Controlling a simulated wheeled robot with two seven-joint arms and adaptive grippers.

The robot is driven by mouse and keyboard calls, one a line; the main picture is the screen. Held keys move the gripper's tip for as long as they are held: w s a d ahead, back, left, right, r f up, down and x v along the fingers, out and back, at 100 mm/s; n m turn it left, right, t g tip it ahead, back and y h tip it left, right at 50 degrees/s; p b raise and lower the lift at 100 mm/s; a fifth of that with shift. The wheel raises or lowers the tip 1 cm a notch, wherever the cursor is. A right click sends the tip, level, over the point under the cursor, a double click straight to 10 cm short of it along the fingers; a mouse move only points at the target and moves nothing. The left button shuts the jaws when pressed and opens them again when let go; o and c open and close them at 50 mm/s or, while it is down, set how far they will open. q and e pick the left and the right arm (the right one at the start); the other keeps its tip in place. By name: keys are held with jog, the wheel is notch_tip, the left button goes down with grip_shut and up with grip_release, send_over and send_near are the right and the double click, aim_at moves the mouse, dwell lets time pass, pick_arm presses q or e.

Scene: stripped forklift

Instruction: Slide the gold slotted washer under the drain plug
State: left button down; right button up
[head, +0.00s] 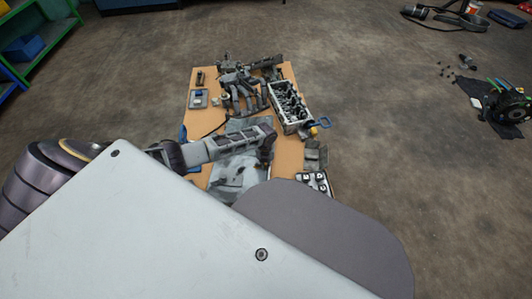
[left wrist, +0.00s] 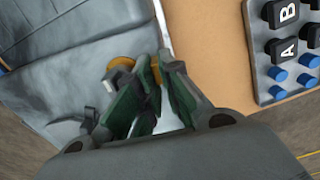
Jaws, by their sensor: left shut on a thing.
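My left gripper (head: 266,160) is low over the grey-blue cloth-like sheet on the workbench, its tips hard to make out in the head view. In the left wrist view, the green-padded fingers (left wrist: 155,88) are shut on a gold piece (left wrist: 122,64), which appears to be the slotted washer. Most of the gold piece is hidden by the fingers, and its slot does not show. A small pale grey faceted part (left wrist: 110,80) shows just left of the fingers; I cannot tell whether it is the drain plug. My right gripper is not in view.
A panel with lettered black buttons and blue knobs (left wrist: 288,45) lies right of my gripper. Bare tan surface shows between (left wrist: 215,50).

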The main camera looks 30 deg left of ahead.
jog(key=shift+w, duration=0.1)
pick_arm(q)
jog(key=c, duration=1.5)
grip_release()
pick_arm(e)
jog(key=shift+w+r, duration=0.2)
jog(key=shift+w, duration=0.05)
pick_arm(q)
notch_tip(320, 180, up, 12)
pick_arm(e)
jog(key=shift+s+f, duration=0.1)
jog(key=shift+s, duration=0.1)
pick_arm(q)
jog(key=shift+d, duration=0.15)
